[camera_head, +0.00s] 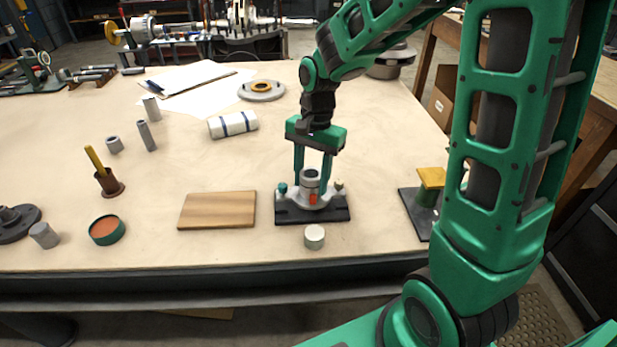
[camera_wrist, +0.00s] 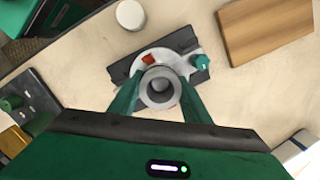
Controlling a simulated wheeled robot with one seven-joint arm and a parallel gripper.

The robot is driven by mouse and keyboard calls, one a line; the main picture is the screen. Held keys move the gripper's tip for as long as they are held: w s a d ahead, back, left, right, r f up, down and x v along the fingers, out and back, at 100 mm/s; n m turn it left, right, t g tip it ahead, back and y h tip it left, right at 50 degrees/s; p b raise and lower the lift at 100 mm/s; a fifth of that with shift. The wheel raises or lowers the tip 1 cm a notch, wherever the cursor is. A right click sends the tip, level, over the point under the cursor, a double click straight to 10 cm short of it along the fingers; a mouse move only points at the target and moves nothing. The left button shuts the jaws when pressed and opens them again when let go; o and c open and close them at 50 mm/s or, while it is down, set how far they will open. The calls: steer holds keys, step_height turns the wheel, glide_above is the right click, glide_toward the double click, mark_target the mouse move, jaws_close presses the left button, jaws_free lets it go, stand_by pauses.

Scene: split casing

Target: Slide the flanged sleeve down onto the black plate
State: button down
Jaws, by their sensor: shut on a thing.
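The flanged sleeve (camera_head: 311,180) is a grey hollow cylinder, upright between the fingers of my gripper (camera_head: 312,183). In the wrist view the sleeve (camera_wrist: 160,86) shows its round bore from above, with a fingertip on each side. My gripper (camera_wrist: 160,98) is shut on it. The black plate (camera_head: 290,214) lies on the table directly under the sleeve, and its ends show in the wrist view (camera_wrist: 120,72). A pale flange with an orange-red mark sits at the plate. A teal knob and a tan knob stand on either side. I cannot tell whether the flange touches the plate.
A white round piece (camera_head: 314,237) stands just in front of the plate. A wooden board (camera_head: 217,210) lies to the left. A dark plate with a yellow-topped green block (camera_head: 431,180) is at the right. A blue-striped white roll (camera_head: 232,124) lies behind.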

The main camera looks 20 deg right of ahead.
steer(key=shift+f, duration=0.5)
steer(key=c, duration=0.9)
jaws_free()
steer(key=shift+r, duration=2.5)
